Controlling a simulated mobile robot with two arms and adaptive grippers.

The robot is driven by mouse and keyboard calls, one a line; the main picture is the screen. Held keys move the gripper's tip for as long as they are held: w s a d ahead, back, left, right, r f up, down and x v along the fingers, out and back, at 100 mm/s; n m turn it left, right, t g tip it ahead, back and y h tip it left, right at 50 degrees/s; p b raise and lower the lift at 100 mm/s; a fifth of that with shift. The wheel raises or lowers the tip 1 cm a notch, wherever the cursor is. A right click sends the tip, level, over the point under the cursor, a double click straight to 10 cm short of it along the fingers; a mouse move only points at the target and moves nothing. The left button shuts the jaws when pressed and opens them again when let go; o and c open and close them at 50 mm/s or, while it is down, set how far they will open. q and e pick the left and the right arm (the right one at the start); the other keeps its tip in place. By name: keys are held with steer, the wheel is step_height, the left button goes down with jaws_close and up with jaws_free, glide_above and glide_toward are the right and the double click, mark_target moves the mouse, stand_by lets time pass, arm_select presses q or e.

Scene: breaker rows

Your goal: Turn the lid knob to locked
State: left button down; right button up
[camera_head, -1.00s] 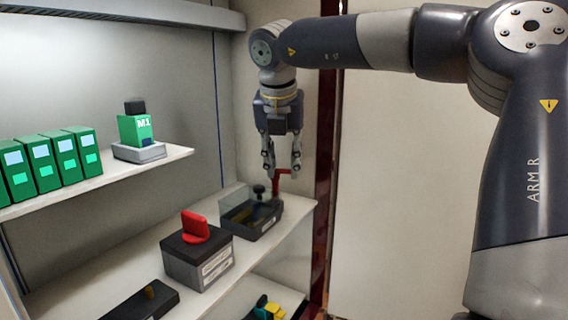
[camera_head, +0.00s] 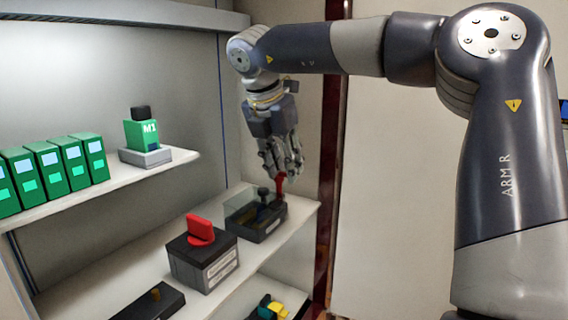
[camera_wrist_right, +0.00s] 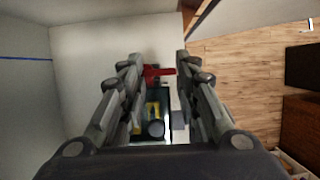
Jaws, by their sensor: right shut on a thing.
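A dark box with a see-through lid (camera_head: 238,205) stands at the right end of the middle shelf. A black knob (camera_head: 263,192) rises from it and also shows in the wrist view (camera_wrist_right: 156,128). A red handle (camera_head: 281,184) stands upright at the box's back right corner. My right gripper (camera_head: 281,174) points down and is shut on the red handle, its fingers partly covering it. In the wrist view the red handle (camera_wrist_right: 158,72) lies between the fingertips. Which part is the lid knob is not marked. My left gripper is out of view.
A grey box with a red knob (camera_head: 201,229) stands left of the dark box on the same shelf (camera_head: 150,262). A black block (camera_head: 152,303) lies nearer. Green modules (camera_head: 68,165) and a green M1 unit (camera_head: 141,134) sit on the upper shelf.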

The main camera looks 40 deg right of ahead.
steer(key=shift+r, duration=0.1)
steer(key=o, duration=1.1)
steer(key=shift+c, duration=0.2)
steer(key=v, duration=1.2)
steer(key=shift+a, duration=0.1)
